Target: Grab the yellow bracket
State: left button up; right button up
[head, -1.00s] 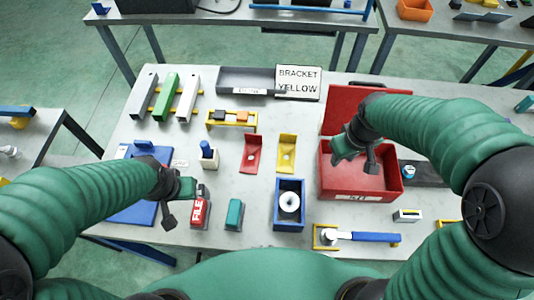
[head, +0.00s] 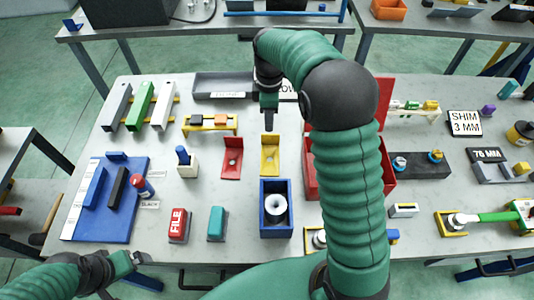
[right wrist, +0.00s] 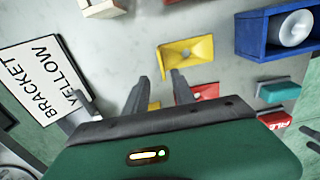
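The yellow bracket (head: 270,158) stands on the table, right of the red bracket (head: 232,160). It also shows in the right wrist view (right wrist: 186,52), just beyond my fingertips. My right gripper (head: 269,118) reaches across the table and points down just behind the yellow bracket. In the right wrist view my right gripper (right wrist: 158,76) is open, with nothing between its fingers, apart from the bracket. My left gripper (head: 120,277) is at the lower left, near the front table edge, with its fingers apart and empty.
The "BRACKET YELLOW" sign (right wrist: 42,82) lies beside my right fingers. A blue box with a white roll (head: 276,228) stands in front of the bracket. A red bin (head: 310,180) is to its right, partly hidden by my right arm. A yellow stand (head: 210,124) is behind left.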

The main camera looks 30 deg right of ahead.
aim_at(270, 144)
jog(key=f, duration=0.8)
jog(key=shift+s+d+f, duration=0.1)
jog(key=shift+s, duration=0.2)
jog(key=shift+w+f, duration=0.1)
jog(key=shift+f, duration=0.25)
jog(key=shift+r, duration=0.1)
grip_shut()
dwell(0.5)
